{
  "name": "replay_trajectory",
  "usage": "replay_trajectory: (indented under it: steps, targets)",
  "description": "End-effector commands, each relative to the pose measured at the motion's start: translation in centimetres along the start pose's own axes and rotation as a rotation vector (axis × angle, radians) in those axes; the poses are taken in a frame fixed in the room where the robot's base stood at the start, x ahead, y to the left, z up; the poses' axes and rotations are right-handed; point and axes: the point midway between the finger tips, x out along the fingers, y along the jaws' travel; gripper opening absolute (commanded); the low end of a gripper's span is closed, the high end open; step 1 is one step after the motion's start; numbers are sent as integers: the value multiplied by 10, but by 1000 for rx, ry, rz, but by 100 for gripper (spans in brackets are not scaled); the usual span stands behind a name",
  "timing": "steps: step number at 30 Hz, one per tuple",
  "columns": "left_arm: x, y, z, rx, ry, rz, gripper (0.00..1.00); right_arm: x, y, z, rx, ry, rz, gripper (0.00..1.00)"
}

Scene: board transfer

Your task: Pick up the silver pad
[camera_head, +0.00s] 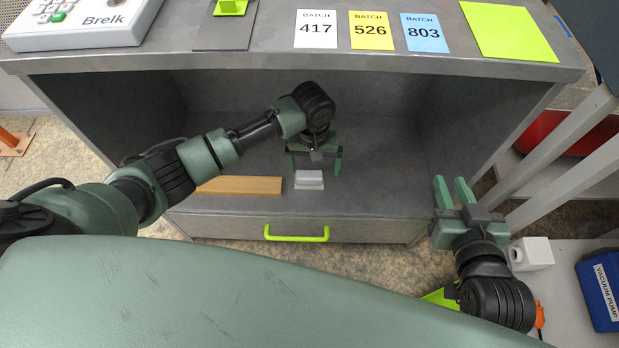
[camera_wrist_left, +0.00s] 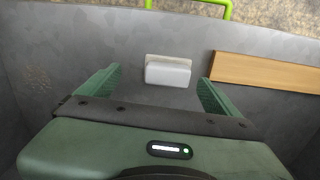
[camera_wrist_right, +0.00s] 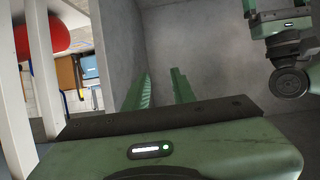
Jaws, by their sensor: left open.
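The silver pad (camera_head: 309,179) is a small pale block lying on the floor of the open grey cabinet, near its front edge. It also shows in the left wrist view (camera_wrist_left: 168,72), centred between the fingers and just beyond their tips. My left gripper (camera_head: 314,172) is inside the cabinet, open, with its fingers apart around the space just behind the pad; it holds nothing. My right gripper (camera_head: 453,184) is outside the cabinet at its right front, its fingers apart and empty. In the right wrist view its fingers (camera_wrist_right: 160,85) point at the cabinet wall.
A wooden board (camera_head: 240,185) lies left of the pad on the cabinet floor. A drawer with a green handle (camera_head: 297,238) is below. The cabinet top (camera_head: 270,40) overhangs, bearing batch cards. White legs (camera_head: 555,150) stand at the right. The cabinet floor right of the pad is clear.

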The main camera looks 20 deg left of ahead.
Motion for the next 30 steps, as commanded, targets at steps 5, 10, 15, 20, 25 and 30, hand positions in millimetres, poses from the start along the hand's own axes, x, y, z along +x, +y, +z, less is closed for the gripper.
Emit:
replay_trajectory:
  steps: [5,10,15,20,25,30]
  targets:
    - [0,-10,-16,-58,0,-29,94,2,-2,-15,0,75,-4,25]
    - [13,-10,-16,-58,0,-28,94,2,-6,-41,1,207,-12,25]
    - [21,-10,-16,-56,1,-27,94,0,-8,-60,2,302,-18,25]
    - [26,-11,-15,-56,1,-27,94,-3,-10,-71,3,363,-22,25]
    - [39,-13,-15,-55,1,-28,94,-14,-14,-100,7,534,-32,25]
    - [51,-14,-14,-55,2,-26,94,-34,-18,-131,13,732,-43,25]
